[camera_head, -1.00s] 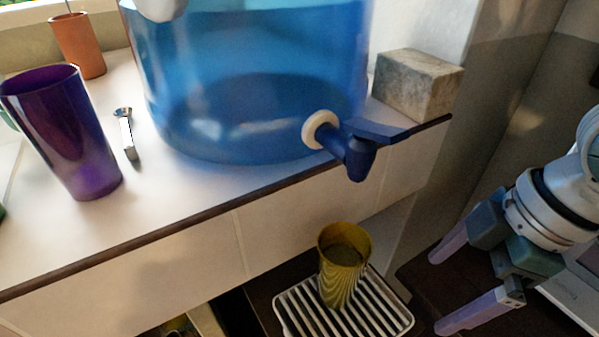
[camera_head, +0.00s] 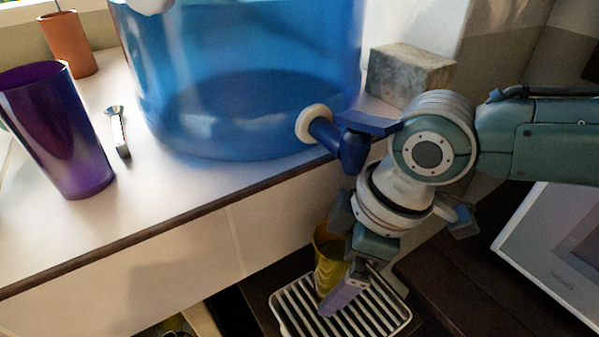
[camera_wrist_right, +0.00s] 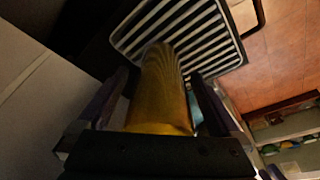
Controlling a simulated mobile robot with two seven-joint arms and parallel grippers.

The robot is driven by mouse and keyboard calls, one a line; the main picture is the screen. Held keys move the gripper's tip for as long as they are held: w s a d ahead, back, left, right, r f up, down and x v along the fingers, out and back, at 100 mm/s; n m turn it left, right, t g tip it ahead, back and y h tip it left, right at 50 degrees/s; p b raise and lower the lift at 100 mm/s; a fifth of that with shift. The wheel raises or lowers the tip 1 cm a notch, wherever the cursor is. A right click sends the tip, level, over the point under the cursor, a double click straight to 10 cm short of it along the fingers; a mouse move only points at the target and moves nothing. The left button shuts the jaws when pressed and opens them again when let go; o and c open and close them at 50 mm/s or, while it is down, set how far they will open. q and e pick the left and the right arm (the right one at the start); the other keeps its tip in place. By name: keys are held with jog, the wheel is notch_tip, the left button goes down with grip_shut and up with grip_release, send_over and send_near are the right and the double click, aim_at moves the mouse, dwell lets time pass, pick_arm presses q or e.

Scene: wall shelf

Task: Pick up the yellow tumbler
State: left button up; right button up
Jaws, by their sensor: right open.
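The yellow tumbler (camera_head: 328,262) stands on the slatted drip tray (camera_head: 292,309) below the shelf edge, partly hidden behind my right gripper. My right gripper (camera_head: 345,290) points down at the tumbler in the head view. In the right wrist view the tumbler (camera_wrist_right: 160,95) lies between the two fingers of my open right gripper (camera_wrist_right: 158,105). I cannot tell whether either finger touches it. My left gripper is not in view.
A blue water dispenser (camera_head: 240,90) with a blue tap (camera_head: 345,140) sits on the shelf, close to my right arm. A stone block (camera_head: 410,75), a purple tumbler (camera_head: 58,130), a small metal tool (camera_head: 119,132) and a terracotta pot (camera_head: 68,45) are also there.

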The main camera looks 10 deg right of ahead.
jog(key=shift+a+f, duration=0.1)
jog(key=shift+f, duration=0.3)
jog(key=shift+c, duration=0.2)
grip_shut()
dwell(0.3)
